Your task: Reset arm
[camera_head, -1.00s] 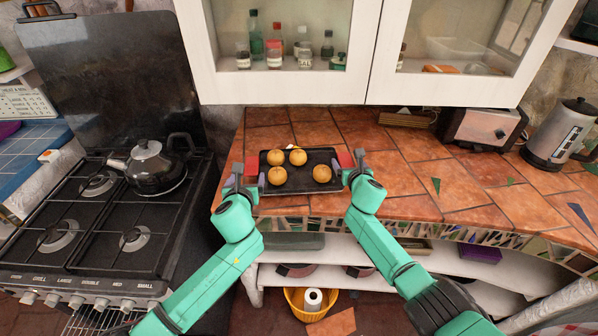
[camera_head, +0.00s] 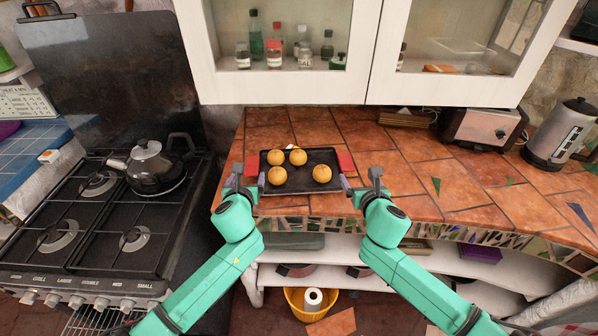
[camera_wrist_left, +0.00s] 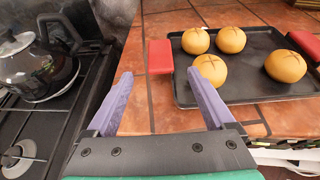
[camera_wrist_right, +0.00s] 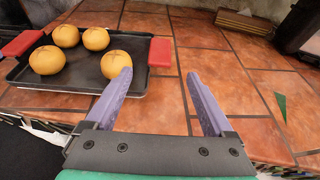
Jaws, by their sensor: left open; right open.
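My left gripper (camera_wrist_left: 165,98) is open and empty at the counter's front edge, just left of and in front of a black tray. My right gripper (camera_wrist_right: 157,92) is open and empty in front of the tray's right side. In the head view the left gripper (camera_head: 248,185) and right gripper (camera_head: 362,190) stand on either side of the tray (camera_head: 300,185). The tray lies flat on the counter with several round scored buns (camera_head: 298,157) on it. It has a red left handle (camera_wrist_left: 160,57) and a red right handle (camera_wrist_right: 160,52); both are free of the jaws.
The tiled counter (camera_head: 430,180) is clear to the right of the tray. A stove (camera_head: 90,240) with a kettle (camera_head: 150,165) stands on the left. A toaster (camera_head: 484,127) and an electric kettle (camera_head: 562,135) stand at the back right. White cabinets (camera_head: 280,88) hang above.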

